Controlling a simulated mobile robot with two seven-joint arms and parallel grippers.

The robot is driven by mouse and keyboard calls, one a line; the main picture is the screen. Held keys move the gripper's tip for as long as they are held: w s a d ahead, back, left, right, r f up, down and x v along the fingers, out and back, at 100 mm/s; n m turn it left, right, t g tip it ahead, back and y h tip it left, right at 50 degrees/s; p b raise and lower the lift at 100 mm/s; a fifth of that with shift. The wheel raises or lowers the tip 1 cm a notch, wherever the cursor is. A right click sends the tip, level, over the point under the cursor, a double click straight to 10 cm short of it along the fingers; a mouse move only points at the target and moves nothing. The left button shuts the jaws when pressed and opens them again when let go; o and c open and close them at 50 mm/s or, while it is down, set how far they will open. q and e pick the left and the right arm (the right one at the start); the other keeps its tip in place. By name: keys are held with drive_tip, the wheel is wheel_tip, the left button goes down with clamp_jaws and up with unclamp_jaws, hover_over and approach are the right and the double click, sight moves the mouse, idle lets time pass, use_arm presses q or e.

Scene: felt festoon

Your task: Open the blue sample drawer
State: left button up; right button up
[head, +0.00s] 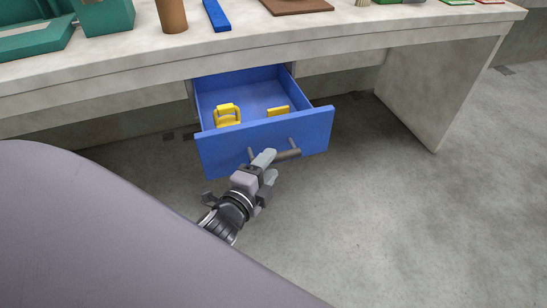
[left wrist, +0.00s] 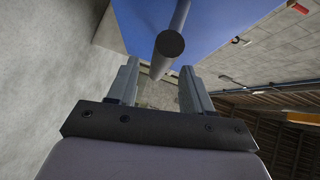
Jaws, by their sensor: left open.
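The blue sample drawer (head: 222,150) stands pulled out from under the table in the head view, and its inside shows. Its grey bar handle (head: 288,154) sits on the front panel. My left gripper (head: 267,168) is open at the left end of the handle. In the left wrist view the round end of the handle (left wrist: 169,44) shows ahead of the left gripper's two fingers (left wrist: 157,88), with the blue drawer front behind it. I cannot tell whether the fingers touch the handle. My right gripper is in neither view.
Two yellow things (head: 227,115) lie in the drawer. The grey table (head: 350,35) carries teal boxes (head: 105,17), a brown cylinder (head: 171,15), a blue strip (head: 216,15) and a brown board (head: 296,5). The floor (head: 380,220) right of the drawer is clear.

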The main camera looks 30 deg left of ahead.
use_arm(q)
drive_tip(key=shift+s+d+r, duration=0.1)
drive_tip(key=shift+s+r, duration=0.1)
drive_tip(key=shift+s, duration=1.35)
drive_tip(key=s+d+f+n+g+h, duration=0.3)
drive_tip(key=s+d+f+n+g, duration=0.2)
drive_tip(key=s+f+n, duration=0.55)
wheel_tip(320, 180, up, 13)
drive_tip(key=n+g+p, duration=0.1)
drive_tip(key=n+p, duration=0.1)
drive_tip(key=p, duration=1.5)
drive_tip(key=shift+s+r+n+p, duration=0.2)
drive_tip(key=shift+s+n+p, duration=0.15)
drive_tip(key=shift+s+p, duration=0.1)
drive_tip(key=shift+a, duration=0.15)
